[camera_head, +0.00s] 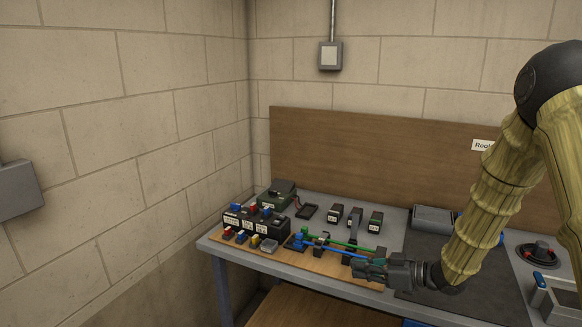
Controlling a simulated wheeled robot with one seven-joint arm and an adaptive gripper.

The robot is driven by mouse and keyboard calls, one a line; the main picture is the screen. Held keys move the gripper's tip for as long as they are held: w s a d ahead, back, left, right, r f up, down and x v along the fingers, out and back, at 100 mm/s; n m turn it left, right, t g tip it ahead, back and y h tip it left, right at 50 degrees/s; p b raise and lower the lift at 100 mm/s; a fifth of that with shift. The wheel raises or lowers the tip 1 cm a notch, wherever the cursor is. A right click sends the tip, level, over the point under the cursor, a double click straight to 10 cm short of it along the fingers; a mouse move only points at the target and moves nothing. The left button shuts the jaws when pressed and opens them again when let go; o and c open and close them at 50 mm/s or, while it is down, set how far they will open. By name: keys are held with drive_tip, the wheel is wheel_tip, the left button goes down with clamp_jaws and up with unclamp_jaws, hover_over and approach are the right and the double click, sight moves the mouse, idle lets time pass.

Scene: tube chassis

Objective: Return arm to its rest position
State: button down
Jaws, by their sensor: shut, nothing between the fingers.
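My arm, in a yellowish ribbed cover, comes down from the right side of the head view. My gripper (366,268) is shut and empty. It is held over the front part of the bench (230,243), near the right end of the wooden board (285,264). A green tube (340,245) and a blue tube (332,248) run across the board behind the gripper. Whether the gripper touches the board or the tubes cannot be told from this view.
Labelled dark bins (268,226) and small coloured parts stand at the left of the bench. Several small dark blocks (335,214) stand near the wooden back panel (365,145). A round dark device (538,253) is at the right. The space above the bench is open.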

drive_tip(key=s+f+m+h, duration=0.4)
drive_tip(key=s+f, duration=0.4)
drive_tip(key=f, duration=0.5)
drive_tip(key=s+f+m+h, duration=0.4)
drive_tip(key=s+f, duration=0.5)
drive_tip(key=f, duration=0.5)
drive_tip(key=s+d+f+m+g+h, duration=0.1)
drive_tip(key=s+f+g, duration=0.1)
drive_tip(key=s, duration=0.7)
drive_tip(key=s+d+f+m+g+h, duration=0.1)
drive_tip(key=s+f+g+h, duration=0.1)
drive_tip(key=s, duration=0.8)
drive_tip(key=s+d+f+m+g+h, duration=0.1)
drive_tip(key=s+d+f+m+g, duration=0.1)
drive_tip(key=s+f, duration=0.3)
drive_tip(key=s+g, duration=0.1)
drive_tip(key=s, duration=0.3)
drive_tip(key=shift+s+f+h, duration=0.25)
drive_tip(key=shift+f+h, duration=0.15)
